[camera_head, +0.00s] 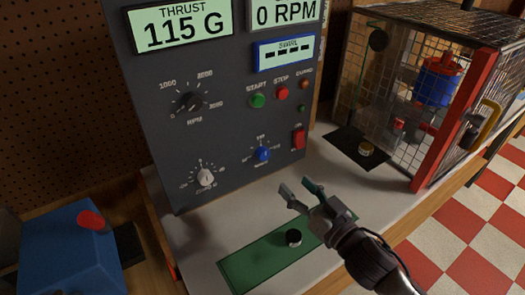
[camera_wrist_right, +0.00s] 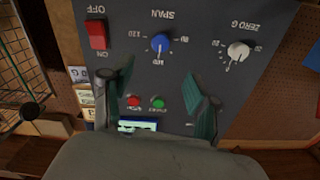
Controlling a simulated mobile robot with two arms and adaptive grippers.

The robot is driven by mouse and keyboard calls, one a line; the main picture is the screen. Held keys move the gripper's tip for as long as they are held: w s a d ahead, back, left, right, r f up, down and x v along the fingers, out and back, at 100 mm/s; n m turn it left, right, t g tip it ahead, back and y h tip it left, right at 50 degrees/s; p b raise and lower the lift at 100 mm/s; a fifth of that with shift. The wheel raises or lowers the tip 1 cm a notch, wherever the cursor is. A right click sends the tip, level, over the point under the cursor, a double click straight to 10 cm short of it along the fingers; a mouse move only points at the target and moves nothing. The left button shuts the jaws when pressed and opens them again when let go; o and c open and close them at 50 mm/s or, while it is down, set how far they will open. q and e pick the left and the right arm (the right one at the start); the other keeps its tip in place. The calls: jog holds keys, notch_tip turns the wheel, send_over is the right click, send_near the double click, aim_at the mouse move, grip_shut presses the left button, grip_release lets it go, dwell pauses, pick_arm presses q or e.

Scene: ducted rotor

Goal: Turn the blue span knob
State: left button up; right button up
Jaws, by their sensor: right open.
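The blue span knob (camera_head: 262,154) sits low on the dark panel, its scale around it. It also shows in the right wrist view (camera_wrist_right: 160,43), ahead of and between the two green finger pads. My right gripper (camera_head: 297,187) is open and empty, below and to the right of the knob in the head view, apart from it. In the wrist view its fingers (camera_wrist_right: 158,90) stand apart with nothing between them touching the knob. My left gripper is not in view.
A white knob (camera_head: 205,177) is left of the blue one; a red switch (camera_head: 298,138) is right. Start (camera_head: 257,100) and stop (camera_head: 281,92) buttons are above. A green mat (camera_head: 245,266) with a black-sided weight (camera_head: 293,238) lies below. A wire cage (camera_head: 408,95) stands right.

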jog(key=p, duration=0.1)
send_near(266, 156)
jog(key=x, duration=0.2)
jog(key=p+x, duration=0.1)
jog(key=x, duration=0.5)
jog(key=shift+w+a+r, duration=0.1)
jog(key=shift+w+a, duration=0.05)
jog(key=shift+w, duration=0.05)
jog(key=shift+w+a, duration=0.15)
jog(key=shift+w, duration=0.05)
jog(key=shift+w+a, duration=0.1)
jog(key=shift+c, duration=0.4)
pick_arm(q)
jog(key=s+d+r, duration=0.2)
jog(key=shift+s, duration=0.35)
pick_arm(e)
grip_shut()
